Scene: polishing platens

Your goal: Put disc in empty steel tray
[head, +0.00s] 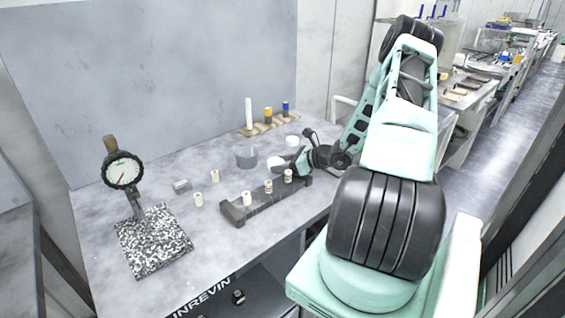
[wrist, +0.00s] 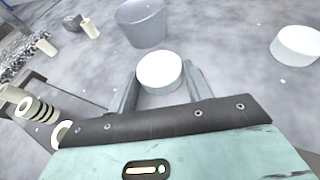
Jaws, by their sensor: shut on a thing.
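A white disc (wrist: 160,72), thick and round, sits between the two fingers of my gripper (wrist: 162,76) in the wrist view. My gripper is shut on it. In the head view the held disc (head: 277,162) shows at the gripper's left side, partly hidden by the gripper. A grey, round, steel-coloured vessel (wrist: 143,25) lies just beyond the disc in the wrist view. It also shows in the head view (head: 246,158). I see nothing in it, and cannot tell for sure that it is the steel tray.
A second white disc (wrist: 297,45) stands to the right. A dark rack (head: 262,204) with several pale cylinders is near the table's front edge. A dial gauge (head: 123,170) stands on a speckled plate at left. A wooden stand (head: 262,129) with coloured bottles is behind.

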